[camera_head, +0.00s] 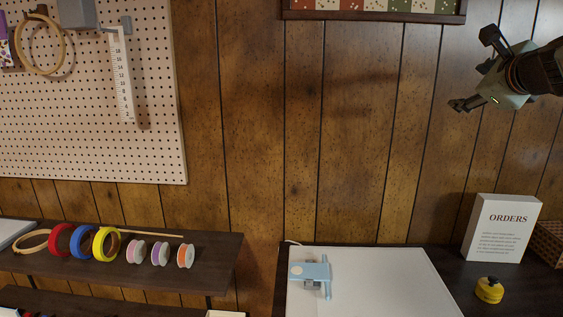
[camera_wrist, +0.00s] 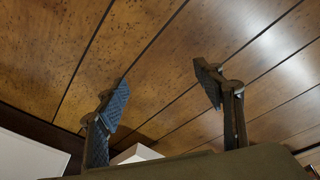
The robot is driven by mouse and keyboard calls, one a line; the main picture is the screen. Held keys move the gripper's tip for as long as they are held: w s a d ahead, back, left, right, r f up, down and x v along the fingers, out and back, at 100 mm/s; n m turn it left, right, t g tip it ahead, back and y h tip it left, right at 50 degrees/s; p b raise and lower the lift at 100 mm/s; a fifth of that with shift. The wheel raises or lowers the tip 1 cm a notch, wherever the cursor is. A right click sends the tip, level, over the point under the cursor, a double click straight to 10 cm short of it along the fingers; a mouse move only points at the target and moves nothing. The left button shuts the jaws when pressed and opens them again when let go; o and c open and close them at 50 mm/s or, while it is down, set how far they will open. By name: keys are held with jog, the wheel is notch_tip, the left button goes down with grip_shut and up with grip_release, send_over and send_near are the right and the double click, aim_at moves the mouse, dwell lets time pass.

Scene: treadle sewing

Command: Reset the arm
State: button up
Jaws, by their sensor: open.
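My gripper (camera_head: 472,70) is at the upper right of the head view, raised in front of the wood-panelled wall. Its two fingers are spread apart with nothing between them. In the wrist view, my gripper (camera_wrist: 165,95) shows the same open fingers with patterned pads, and only wall panels lie behind the gap. It is well above the table and touches nothing that I can see.
Below stands a dark table with a white board (camera_head: 385,290), a light blue device (camera_head: 312,272), an ORDERS box (camera_head: 503,228) and a yellow tape measure (camera_head: 489,290). A shelf (camera_head: 215,262) with rings and spools is at left, under a pegboard (camera_head: 90,150). The middle air is clear.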

jog(key=s+a+r+n+t+p, duration=0.1)
jog(key=a+r+t, duration=0.15)
jog(key=r, duration=0.65)
jog(key=s+a+r+n+t, duration=0.15)
jog(key=a+r, duration=0.25)
jog(key=r, duration=0.5)
jog(key=s+a+f+n+g+y+b, duration=0.1)
jog(key=s+a+f+n+g+y, duration=0.3)
jog(key=f, duration=0.6)
jog(key=s+a+f+n+g+b, duration=0.1)
jog(key=a+f+n+b, duration=0.1)
jog(key=a+f+n, duration=0.65)
jog(key=s+a+f+n+g+y+b, duration=0.1)
jog(key=s+a+f+g+y, duration=0.2)
jog(key=f, duration=0.9)
jog(key=s+a+f+n+g+h+b, duration=0.1)
jog(key=s+a+f+n+g, duration=0.1)
jog(key=s+f+n, duration=0.5)
jog(key=s+a+f+n+g+h+b, duration=0.15)
jog(key=s+f, duration=0.35)
jog(key=f, duration=0.6)
jog(key=s+a+f+n+g+h+b, duration=0.1)
jog(key=s+a+f+n+g, duration=0.15)
jog(key=s+f, duration=0.5)
notch_tip(320, 180, up, 29)
jog(key=w+p, duration=0.2)
jog(key=p, duration=2.8)
jog(key=shift+f+p, duration=0.15)
jog(key=shift+p, duration=0.2)
